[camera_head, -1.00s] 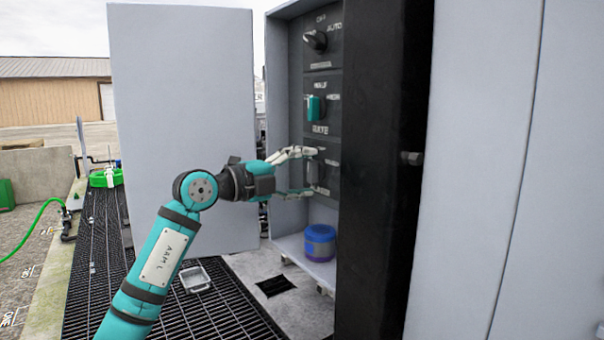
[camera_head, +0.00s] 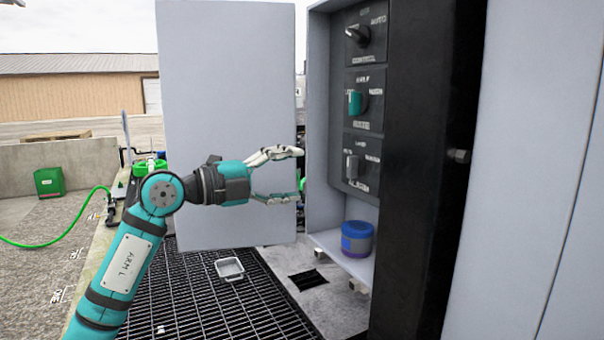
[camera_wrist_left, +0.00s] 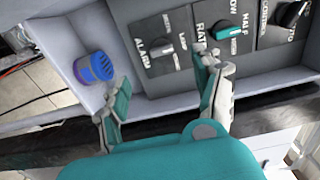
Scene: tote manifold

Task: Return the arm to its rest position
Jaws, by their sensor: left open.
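My left gripper (camera_head: 300,176) is open and empty in the head view, with its fingers pointing right. It is in front of the open cabinet door, left of the knob panel (camera_head: 349,132), and touches none of the knobs. In the left wrist view the open fingers (camera_wrist_left: 160,95) show with nothing between them. The panel has a black top knob (camera_head: 358,35), a teal middle knob (camera_head: 354,103) and a grey bottom knob (camera_head: 352,167). My right gripper is not in view.
The grey cabinet door (camera_head: 226,120) stands open behind the arm. A blue and purple round container (camera_head: 357,239) sits on the cabinet's bottom shelf. A black post (camera_head: 425,180) stands right of the panel. A small metal tray (camera_head: 230,268) lies on the floor grating.

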